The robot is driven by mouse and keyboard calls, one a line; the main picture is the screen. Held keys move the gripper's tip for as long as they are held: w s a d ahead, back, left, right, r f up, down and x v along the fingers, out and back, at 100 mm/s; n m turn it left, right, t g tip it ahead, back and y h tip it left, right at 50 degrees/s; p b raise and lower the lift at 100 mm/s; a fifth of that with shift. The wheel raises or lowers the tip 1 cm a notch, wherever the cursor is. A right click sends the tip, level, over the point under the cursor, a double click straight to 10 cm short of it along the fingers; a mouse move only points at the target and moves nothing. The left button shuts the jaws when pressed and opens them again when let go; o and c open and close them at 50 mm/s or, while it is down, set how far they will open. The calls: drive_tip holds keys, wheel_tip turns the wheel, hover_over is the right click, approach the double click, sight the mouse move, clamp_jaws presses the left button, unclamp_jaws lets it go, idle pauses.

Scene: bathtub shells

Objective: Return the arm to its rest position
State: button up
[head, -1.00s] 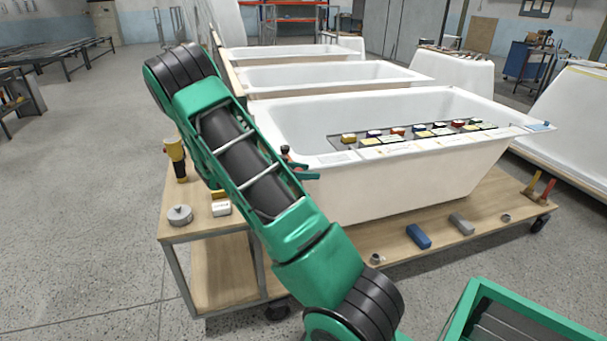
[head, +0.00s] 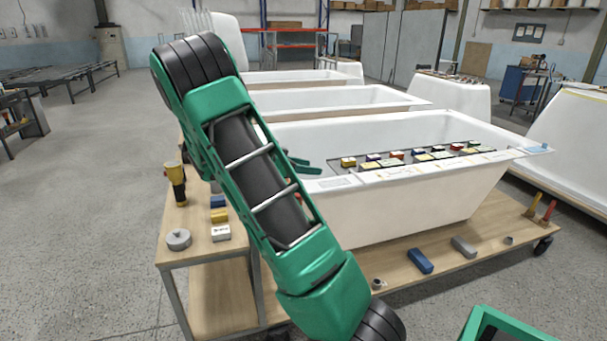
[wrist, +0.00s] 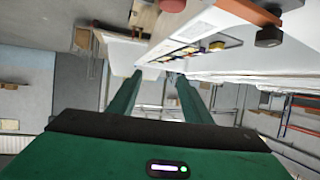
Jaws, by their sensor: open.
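My green arm crosses the left half of the head view and hides part of the nearest bathtub shell and the wooden cart. My gripper shows only partly in the head view (head: 305,166), its green finger over the near left part of the tub. In the wrist view my gripper (wrist: 155,80) has its two green fingers apart with nothing between them. The nearest white bathtub shell (head: 420,200) stands on the wooden cart (head: 480,235). A tray of small coloured blocks (head: 397,154) lies across the tub, and it also shows in the wrist view.
On the cart's left shelf are a yellow-black tool (head: 176,185), a grey round part (head: 179,239), and blue, yellow and white blocks. A blue block (head: 419,261) and a grey block (head: 464,246) lie on the lower deck. Open floor (head: 80,220) lies to the left.

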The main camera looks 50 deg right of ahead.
idle(0.6)
drive_tip(key=s+a+n+t+y, duration=0.3)
drive_tip(key=s+a+n+y, duration=1)
drive_tip(key=s+a, duration=1.4)
drive_tip(key=shift+a+n+t, duration=0.3)
drive_tip(key=shift+a+n, duration=0.25)
drive_tip(key=shift+n, duration=0.35)
drive_tip(key=shift+r, duration=0.1)
drive_tip(key=shift+w+f, duration=0.25)
drive_tip(key=shift+w, duration=0.35)
drive_tip(key=shift+c, duration=0.3)
